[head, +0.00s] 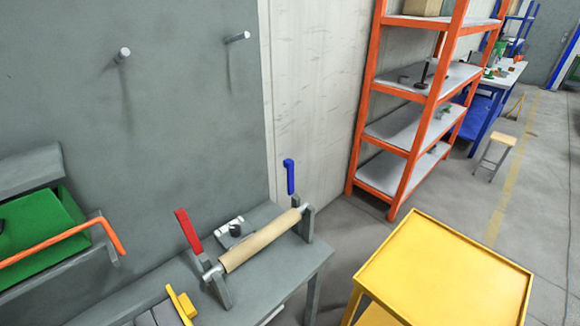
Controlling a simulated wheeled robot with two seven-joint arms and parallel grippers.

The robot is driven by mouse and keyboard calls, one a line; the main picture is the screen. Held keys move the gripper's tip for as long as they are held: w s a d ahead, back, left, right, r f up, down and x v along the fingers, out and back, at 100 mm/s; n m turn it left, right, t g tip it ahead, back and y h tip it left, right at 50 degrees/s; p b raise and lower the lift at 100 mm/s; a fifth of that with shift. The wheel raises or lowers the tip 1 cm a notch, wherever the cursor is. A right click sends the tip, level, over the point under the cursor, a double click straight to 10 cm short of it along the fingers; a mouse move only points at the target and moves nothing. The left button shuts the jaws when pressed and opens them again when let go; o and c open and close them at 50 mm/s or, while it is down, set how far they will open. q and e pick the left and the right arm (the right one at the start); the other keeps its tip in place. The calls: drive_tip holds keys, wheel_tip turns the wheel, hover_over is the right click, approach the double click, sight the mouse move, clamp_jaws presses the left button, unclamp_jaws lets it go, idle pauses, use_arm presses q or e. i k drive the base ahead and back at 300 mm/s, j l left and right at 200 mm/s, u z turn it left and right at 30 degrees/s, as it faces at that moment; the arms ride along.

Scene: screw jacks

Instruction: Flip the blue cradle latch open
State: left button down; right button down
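The blue cradle latch (290,177) is a short lever standing nearly upright at the right end of a roller cradle. It sits by the grey right upright (309,222) on the grey bench. A tan roller (260,240) lies between the two uprights. A red latch (189,231) stands tilted at the left end, by the left upright (220,291). Neither of my grippers shows in the head view.
The grey bench (285,273) runs along the wall. A green box with an orange bar (60,243) is at left, a yellow piece (180,304) at the front. A yellow-topped table (445,272) stands right, an orange shelf rack (407,138) behind. Two pegs stick out of the wall.

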sight(289, 164)
drive_tip(key=l+u, duration=0.2)
drive_tip(key=u, duration=0.25)
drive_tip(key=k+l+u, duration=0.1)
drive_tip(key=u, duration=0.35)
drive_tip(key=k+l+u, duration=0.1)
drive_tip(key=u, duration=0.35)
drive_tip(key=l, duration=0.1)
